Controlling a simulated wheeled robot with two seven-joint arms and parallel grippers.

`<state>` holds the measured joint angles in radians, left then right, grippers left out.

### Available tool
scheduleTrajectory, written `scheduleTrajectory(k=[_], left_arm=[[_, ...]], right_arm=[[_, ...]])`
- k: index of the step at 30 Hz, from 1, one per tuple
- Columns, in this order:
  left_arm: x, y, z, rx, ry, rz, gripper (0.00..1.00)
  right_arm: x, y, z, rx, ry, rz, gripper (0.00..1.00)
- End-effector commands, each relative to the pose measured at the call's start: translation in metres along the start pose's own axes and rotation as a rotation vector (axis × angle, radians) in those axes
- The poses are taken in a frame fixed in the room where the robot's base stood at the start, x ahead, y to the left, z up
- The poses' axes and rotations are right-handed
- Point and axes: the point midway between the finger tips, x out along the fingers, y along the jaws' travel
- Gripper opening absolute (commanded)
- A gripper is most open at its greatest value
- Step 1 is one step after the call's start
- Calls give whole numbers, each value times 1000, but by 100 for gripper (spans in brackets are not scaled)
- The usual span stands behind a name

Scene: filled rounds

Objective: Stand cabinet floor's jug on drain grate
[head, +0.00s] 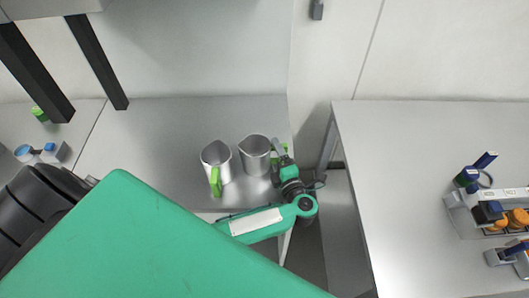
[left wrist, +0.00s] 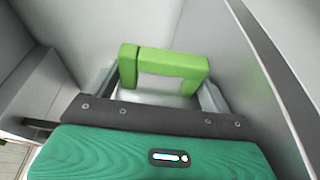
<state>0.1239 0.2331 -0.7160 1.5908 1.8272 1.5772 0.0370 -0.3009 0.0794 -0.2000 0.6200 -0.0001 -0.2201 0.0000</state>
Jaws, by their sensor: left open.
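Two steel jugs with green handles stand upright side by side on a grey steel surface (head: 150,150) in the head view. The left jug (head: 216,160) has its handle towards me. The right jug (head: 254,155) has its handle at its right side, partly hidden by my left gripper (head: 281,160). That gripper is open beside this handle. In the left wrist view a green jug handle (left wrist: 168,62) is close in front of the gripper; I cannot tell if they touch. I cannot make out a drain grate. My right gripper is not in view.
A pale table (head: 400,170) stands to the right across a gap, with a rack (head: 490,210) of coloured items at its right end. Dark posts (head: 98,62) hang at the upper left. Small items (head: 50,150) lie far left. The surface left of the jugs is clear.

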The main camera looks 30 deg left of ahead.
Motion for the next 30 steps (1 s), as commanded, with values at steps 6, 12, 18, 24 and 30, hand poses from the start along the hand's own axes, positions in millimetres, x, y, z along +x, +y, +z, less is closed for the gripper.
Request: scheduleTrajectory(k=[6, 12, 18, 24, 30], left_arm=[[8, -1, 0, 0, 0, -1, 84], [8, -1, 0, 0, 0, -1, 68], [8, 0, 0, -1, 0, -1, 47], [8, 1, 0, -1, 0, -1, 47], [7, 15, 1, -5, 0, -2, 47]], right_arm=[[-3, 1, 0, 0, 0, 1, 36], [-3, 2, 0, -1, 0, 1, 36], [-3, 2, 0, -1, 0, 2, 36], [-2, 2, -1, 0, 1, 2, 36], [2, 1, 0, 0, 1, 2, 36]])
